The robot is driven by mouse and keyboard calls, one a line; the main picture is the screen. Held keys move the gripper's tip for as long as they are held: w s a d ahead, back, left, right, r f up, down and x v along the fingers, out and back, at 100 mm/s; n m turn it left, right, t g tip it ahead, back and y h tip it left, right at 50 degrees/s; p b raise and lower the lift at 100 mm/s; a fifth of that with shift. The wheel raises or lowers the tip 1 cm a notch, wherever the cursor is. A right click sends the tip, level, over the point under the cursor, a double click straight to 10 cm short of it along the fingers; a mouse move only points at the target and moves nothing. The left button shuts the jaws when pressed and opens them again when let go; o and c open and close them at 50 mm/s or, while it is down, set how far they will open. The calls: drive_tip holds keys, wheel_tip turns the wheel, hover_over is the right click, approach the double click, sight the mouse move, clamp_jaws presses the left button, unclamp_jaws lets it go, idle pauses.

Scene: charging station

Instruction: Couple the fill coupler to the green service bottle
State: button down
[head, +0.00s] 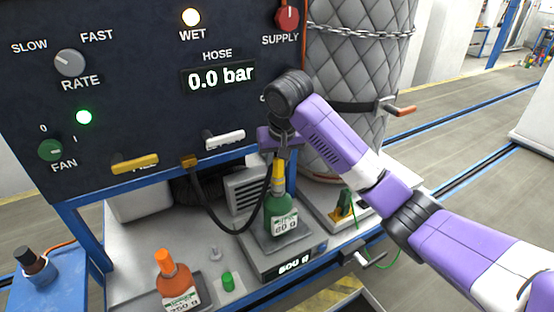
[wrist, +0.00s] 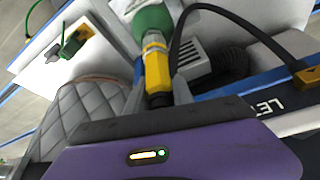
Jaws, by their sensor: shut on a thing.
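The green service bottle (head: 281,218) stands upright on a scale (head: 280,258) in the head view, and its green top shows in the wrist view (wrist: 152,20). My gripper (head: 281,153) is above the bottle, shut on the yellow fill coupler (head: 279,174). In the wrist view the coupler (wrist: 156,68) sits between the two fingers, in line with the bottle's neck. Its lower end appears to meet the bottle top; whether it is locked on cannot be told. A dark hose (head: 222,228) loops from the coupler to a brass fitting on the panel.
An orange bottle (head: 176,285) and a small green cap (head: 228,282) are at the front left of the bench. The control panel (head: 130,110) rises behind, reading 0.0 bar. A quilted tank (head: 358,80) stands behind my arm. A tray with a green-cabled connector (head: 345,205) is right of the scale.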

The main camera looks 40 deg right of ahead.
sight(280, 181)
drive_tip(key=shift+f, duration=0.2)
drive_tip(key=c, duration=1)
unclamp_jaws()
drive_tip(key=v, duration=0.7)
drive_tip(key=shift+w+d+p, duration=0.1)
drive_tip(key=shift+p, duration=0.2)
drive_tip(key=shift+s+r, duration=0.2)
drive_tip(key=shift+r, duration=0.15)
